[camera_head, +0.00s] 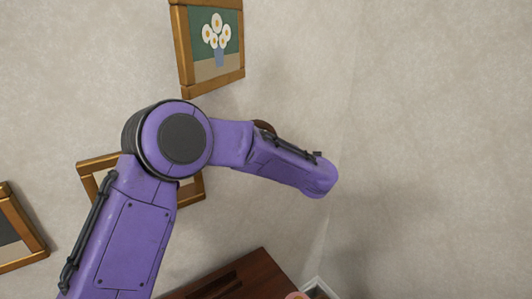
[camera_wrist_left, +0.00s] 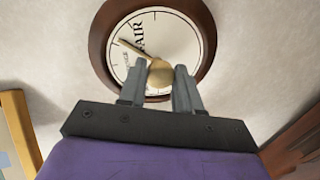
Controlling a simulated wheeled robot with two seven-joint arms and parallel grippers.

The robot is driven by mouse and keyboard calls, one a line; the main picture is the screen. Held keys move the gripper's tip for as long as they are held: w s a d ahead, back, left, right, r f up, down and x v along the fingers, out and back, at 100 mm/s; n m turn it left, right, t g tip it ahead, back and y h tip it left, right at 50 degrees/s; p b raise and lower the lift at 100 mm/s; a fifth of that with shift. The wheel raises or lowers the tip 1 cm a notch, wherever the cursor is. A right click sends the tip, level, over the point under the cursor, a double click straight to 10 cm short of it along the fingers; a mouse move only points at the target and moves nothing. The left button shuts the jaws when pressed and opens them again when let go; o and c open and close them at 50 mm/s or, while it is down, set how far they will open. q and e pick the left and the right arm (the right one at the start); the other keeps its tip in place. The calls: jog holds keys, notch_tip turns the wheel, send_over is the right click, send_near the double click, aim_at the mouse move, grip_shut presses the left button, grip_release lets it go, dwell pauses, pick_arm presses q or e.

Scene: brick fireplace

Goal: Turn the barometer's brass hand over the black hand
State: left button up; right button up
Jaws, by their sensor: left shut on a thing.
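The barometer (camera_wrist_left: 98,45) hangs on the wall in the left wrist view, with a dark wooden round rim and a cream dial (camera_wrist_left: 178,38). A brass hand (camera_wrist_left: 132,49) points up and left from the centre, near the word FAIR. My left gripper (camera_wrist_left: 161,72) has its fingers on both sides of the brass centre knob (camera_wrist_left: 160,76) and is shut on it. I cannot make out the black hand. The lower dial is partly hidden by my gripper. In the head view only a bit of the barometer's brown rim (camera_head: 264,126) shows behind my left arm.
Framed pictures hang on the wall: flowers (camera_head: 216,45) above, one (camera_head: 97,162) partly behind my arm, another (camera_head: 22,232) at far left. A dark wooden furniture top (camera_head: 250,272) is below. The wall at the right is bare.

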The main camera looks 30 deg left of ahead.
pick_arm(q)
jog(key=shift+f, duration=0.1)
jog(key=o, duration=1)
jog(key=shift+o, duration=0.2)
jog(key=b+v, duration=0.4)
jog(key=v, duration=0.6)
jog(key=shift+d+b, duration=0.25)
jog(key=shift+b, duration=0.05)
jog(key=shift+s, duration=0.1)
